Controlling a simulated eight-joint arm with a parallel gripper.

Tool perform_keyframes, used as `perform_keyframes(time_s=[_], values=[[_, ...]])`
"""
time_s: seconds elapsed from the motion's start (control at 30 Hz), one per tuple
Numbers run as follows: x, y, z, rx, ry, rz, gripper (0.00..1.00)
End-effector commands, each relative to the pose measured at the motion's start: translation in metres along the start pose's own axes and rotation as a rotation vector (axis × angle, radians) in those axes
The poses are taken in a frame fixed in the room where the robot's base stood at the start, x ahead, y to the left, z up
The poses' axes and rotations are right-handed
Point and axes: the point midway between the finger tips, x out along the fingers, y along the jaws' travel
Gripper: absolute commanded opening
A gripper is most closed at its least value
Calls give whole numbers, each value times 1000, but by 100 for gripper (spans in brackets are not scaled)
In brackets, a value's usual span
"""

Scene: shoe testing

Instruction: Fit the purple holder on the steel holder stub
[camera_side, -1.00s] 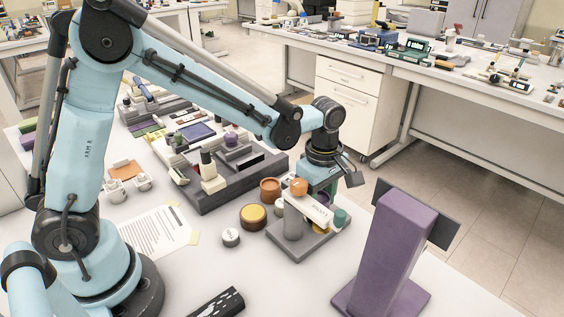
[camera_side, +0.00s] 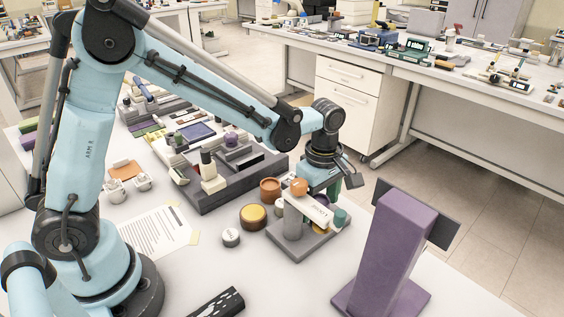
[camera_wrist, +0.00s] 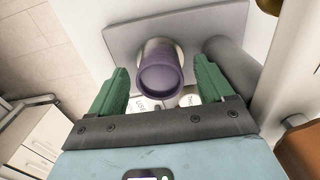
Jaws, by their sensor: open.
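The purple holder (camera_wrist: 160,75) shows in the wrist view as a round, hollow-looking cup. My gripper (camera_wrist: 160,82) is open, with one green finger on each side of the holder and a visible gap at both sides. How far the holder is seated on the stub is hidden. In the side view my gripper (camera_side: 325,192) is low over the grey base (camera_side: 297,247), and I cannot make out the holder there.
A tall purple stand (camera_side: 393,250) is at right. A dark grey rack (camera_side: 205,203) is at left.

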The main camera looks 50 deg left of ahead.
Motion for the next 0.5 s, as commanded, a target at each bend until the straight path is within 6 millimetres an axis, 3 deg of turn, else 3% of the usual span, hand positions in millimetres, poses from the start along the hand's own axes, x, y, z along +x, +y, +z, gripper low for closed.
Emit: perform_keyframes(time_s=[0.5], values=[[-84,0,0,0,0,0,81]])
